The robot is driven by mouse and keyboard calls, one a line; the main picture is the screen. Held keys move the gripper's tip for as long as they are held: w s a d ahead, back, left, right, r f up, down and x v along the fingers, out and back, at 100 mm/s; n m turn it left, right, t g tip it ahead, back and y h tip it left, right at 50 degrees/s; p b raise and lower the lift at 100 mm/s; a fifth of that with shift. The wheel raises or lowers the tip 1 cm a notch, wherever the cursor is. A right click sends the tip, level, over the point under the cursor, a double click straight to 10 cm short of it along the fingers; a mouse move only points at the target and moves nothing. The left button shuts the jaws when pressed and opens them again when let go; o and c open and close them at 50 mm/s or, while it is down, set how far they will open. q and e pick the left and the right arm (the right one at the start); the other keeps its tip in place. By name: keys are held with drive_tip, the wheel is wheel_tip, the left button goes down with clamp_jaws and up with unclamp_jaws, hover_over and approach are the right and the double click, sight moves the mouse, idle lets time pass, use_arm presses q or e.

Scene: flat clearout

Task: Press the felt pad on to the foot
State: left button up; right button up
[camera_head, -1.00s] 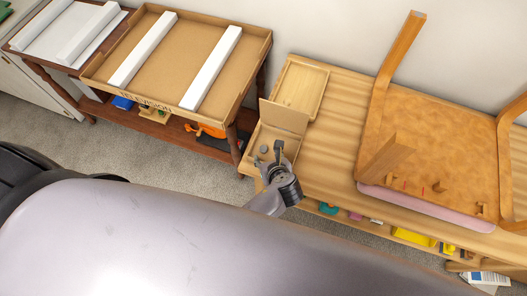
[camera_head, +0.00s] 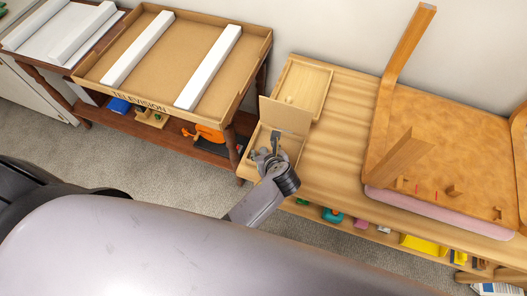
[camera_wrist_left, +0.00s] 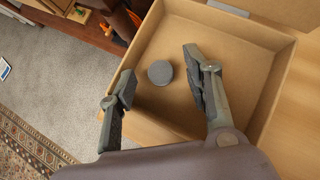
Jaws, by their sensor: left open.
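A dark grey round felt pad (camera_wrist_left: 160,73) lies on the floor of an open cardboard box (camera_wrist_left: 245,48), seen in the left wrist view. In the head view the box (camera_head: 289,116) stands at the wooden table's left end, and my gripper mostly hides the pad. My left gripper (camera_head: 266,149) is open over the box. In the left wrist view its fingers (camera_wrist_left: 158,80) are apart on either side of the pad, not closed on it. An upturned wooden chair (camera_head: 470,140) rests on the table, with a leg's foot (camera_head: 426,8) pointing up. My right gripper is out of view.
A shallow wooden tray (camera_head: 308,85) lies behind the box. A large cardboard tray marked TELEVISION (camera_head: 180,70) with white strips is on the table to the left. A pink cushion (camera_head: 440,213) is under the chair. The table between box and chair (camera_head: 340,130) is clear.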

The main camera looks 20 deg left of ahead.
use_arm(q)
drive_tip(key=shift+c, duration=0.6)
drive_tip(key=c, duration=0.7)
drive_tip(key=shift+r, duration=0.15)
